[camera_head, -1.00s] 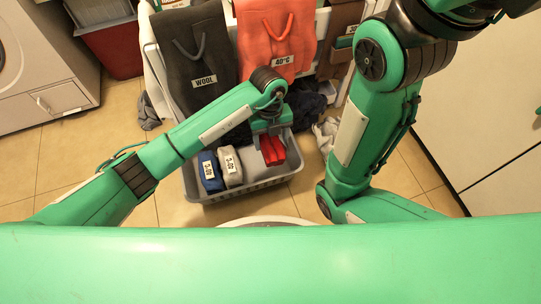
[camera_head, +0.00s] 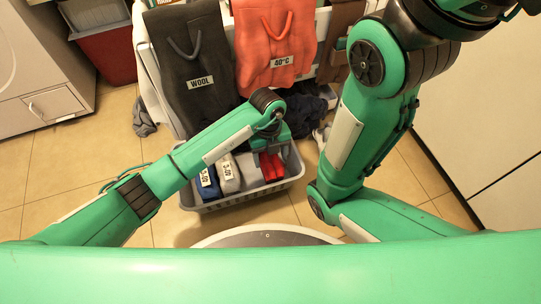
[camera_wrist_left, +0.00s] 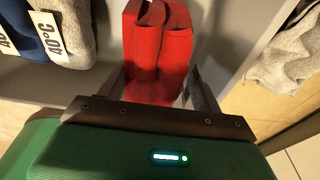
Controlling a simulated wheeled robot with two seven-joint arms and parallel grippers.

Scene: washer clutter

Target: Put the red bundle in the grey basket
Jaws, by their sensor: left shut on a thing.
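The red bundle (camera_head: 271,168) is held by my left gripper (camera_head: 269,148) and lies within the outline of the grey basket (camera_head: 243,199) on the floor. In the left wrist view the red bundle (camera_wrist_left: 158,45) stands between the two fingers of my left gripper (camera_wrist_left: 162,80), which is shut on it. Pale basket surface shows around it. I cannot tell whether its underside touches the basket floor. The gripper hides the bundle's far end in the head view. My right arm shows at the right, but its gripper is out of view.
In the basket's left part lie a blue bundle (camera_head: 208,184) and a light grey bundle (camera_head: 228,174), both labelled. Behind hang a dark WOOL bag (camera_head: 187,60) and an orange 40°C bag (camera_head: 272,45). Dark cloth (camera_head: 305,108) lies behind the basket's right. Floor at left is clear.

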